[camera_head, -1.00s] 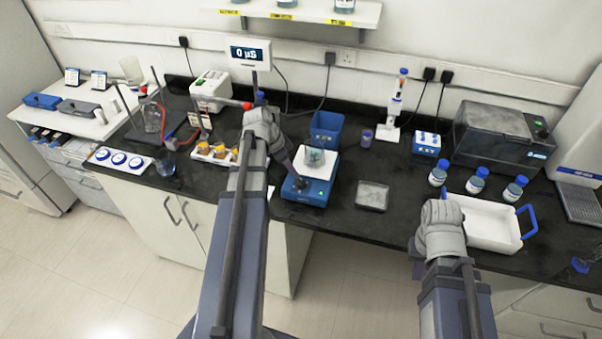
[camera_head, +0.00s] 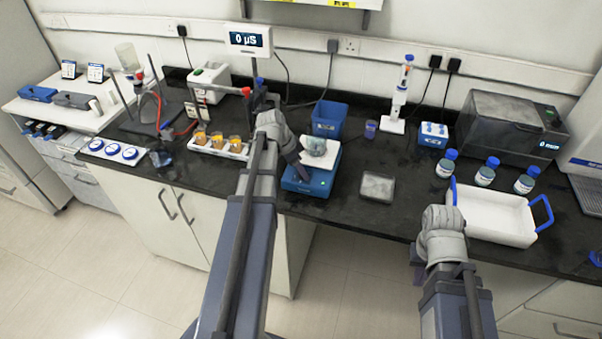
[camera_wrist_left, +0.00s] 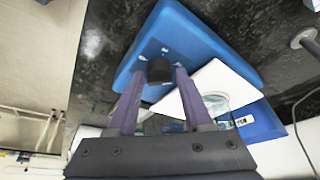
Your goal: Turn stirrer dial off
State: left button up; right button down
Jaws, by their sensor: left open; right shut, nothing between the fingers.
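The blue stirrer (camera_head: 318,184) stands near the counter's front edge, with a white top plate (camera_head: 329,161) and a glass beaker (camera_head: 314,147) on the plate. In the left wrist view, the stirrer's dark round dial (camera_wrist_left: 160,70) shows on its blue front part (camera_wrist_left: 172,28). My left gripper (camera_head: 303,174) is at the stirrer's front left. In the wrist view its two purple fingers (camera_wrist_left: 160,84) are open, one on each side of the dial. I cannot tell whether they touch it. My right gripper (camera_head: 416,273) is shut and empty by the counter's front edge, mostly hidden behind its wrist.
A blue bin (camera_head: 329,121) stands behind the stirrer, and a clear square dish (camera_head: 377,187) lies to its right. A rack of orange-filled vessels (camera_head: 217,146) is left of my left wrist. A white tray (camera_head: 497,218) with blue handles is at right.

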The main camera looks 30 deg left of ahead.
pick_arm(q)
grip_shut()
dwell(0.3)
